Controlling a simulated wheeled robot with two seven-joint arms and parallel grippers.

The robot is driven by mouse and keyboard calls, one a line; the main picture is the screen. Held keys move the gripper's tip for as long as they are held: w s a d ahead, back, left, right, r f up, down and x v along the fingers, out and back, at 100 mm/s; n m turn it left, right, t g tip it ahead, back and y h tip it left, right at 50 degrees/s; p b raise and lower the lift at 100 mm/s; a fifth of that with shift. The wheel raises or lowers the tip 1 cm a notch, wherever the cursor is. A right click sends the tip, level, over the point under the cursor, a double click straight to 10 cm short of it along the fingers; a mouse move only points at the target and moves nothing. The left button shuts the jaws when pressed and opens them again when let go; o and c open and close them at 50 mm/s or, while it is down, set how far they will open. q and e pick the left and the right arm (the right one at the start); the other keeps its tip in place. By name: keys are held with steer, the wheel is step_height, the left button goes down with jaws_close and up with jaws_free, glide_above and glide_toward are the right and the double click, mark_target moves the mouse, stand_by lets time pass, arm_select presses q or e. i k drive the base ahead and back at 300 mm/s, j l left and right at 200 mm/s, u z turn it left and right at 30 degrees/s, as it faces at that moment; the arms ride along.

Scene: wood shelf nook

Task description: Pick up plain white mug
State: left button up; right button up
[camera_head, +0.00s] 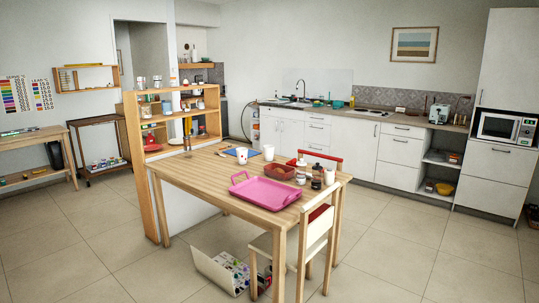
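A plain white mug or cup (268,152) stands upright near the far edge of the wooden table (193,178). A second white cup-like thing (242,155) stands a little to its left, by a blue flat item. A third small white thing (329,176) stands near the table's right end, behind dark-topped bottles. At this size I cannot tell which of them have handles. Neither of my grippers shows in the head view.
A pink tray (240,191) lies on the table, with a red container (279,172) behind it. A wooden shelf unit (134,165) stands at the table's left.

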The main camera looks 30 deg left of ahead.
mark_target(268, 150)
steer(key=u, duration=0.2)
steer(key=i+z, duration=0.2)
steer(key=i, duration=0.85)
steer(key=i+j+z, duration=0.2)
steer(key=i, duration=0.85)
steer(key=i+l, duration=0.1)
steer(key=i, duration=1.35)
steer(key=i+u, duration=0.15)
steer(key=i, duration=0.6)
steer(key=i+l+u, duration=0.15)
steer(key=i, duration=0.55)
steer(key=i+u, duration=0.25)
steer(key=i, duration=0.5)
steer(key=i+u, duration=0.25)
steer(key=i, duration=0.5)
steer(key=i+u, duration=0.45)
steer(key=i+l+u, duration=0.25)
steer(key=i+u, duration=0.25)
steer(key=i+j+u, duration=0.15)
steer(key=i+u, duration=0.9)
steer(key=u, duration=0.15)
